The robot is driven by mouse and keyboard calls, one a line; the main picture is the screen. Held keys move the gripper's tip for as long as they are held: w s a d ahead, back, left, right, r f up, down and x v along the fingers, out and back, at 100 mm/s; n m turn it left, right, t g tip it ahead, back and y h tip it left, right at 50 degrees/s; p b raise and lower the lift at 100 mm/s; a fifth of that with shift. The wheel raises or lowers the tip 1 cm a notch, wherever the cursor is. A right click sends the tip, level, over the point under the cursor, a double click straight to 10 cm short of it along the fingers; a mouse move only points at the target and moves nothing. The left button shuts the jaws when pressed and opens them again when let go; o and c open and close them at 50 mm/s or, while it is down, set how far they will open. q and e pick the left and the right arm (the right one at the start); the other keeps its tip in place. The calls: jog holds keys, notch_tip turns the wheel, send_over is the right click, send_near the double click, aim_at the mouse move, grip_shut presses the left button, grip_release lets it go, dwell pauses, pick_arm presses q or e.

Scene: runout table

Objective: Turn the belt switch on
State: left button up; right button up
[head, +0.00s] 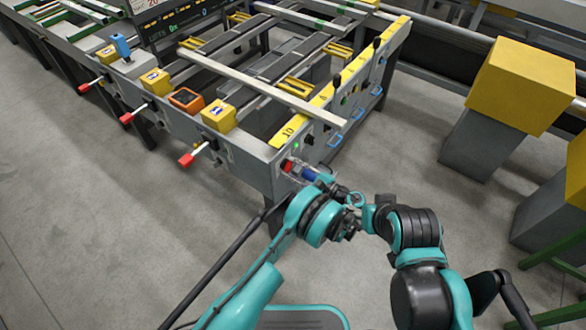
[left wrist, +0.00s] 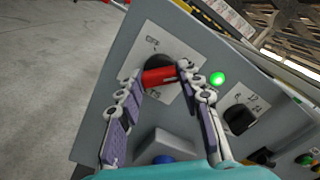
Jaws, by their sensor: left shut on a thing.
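The belt switch shows in the left wrist view as a red lever (left wrist: 158,77) on a black round base, set on a pale label plate on a grey panel.
A green lamp (left wrist: 217,79) is lit right of the switch, with a black knob (left wrist: 240,119) beyond it. A grey block with a blue button (left wrist: 164,159) lies below. Red-tipped levers (head: 187,159) stick out along the table's front. Yellow-topped pedestals (head: 520,85) stand at right.

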pick_arm(q)
jog(key=o, duration=1.2)
jog(key=shift+c, duration=0.2)
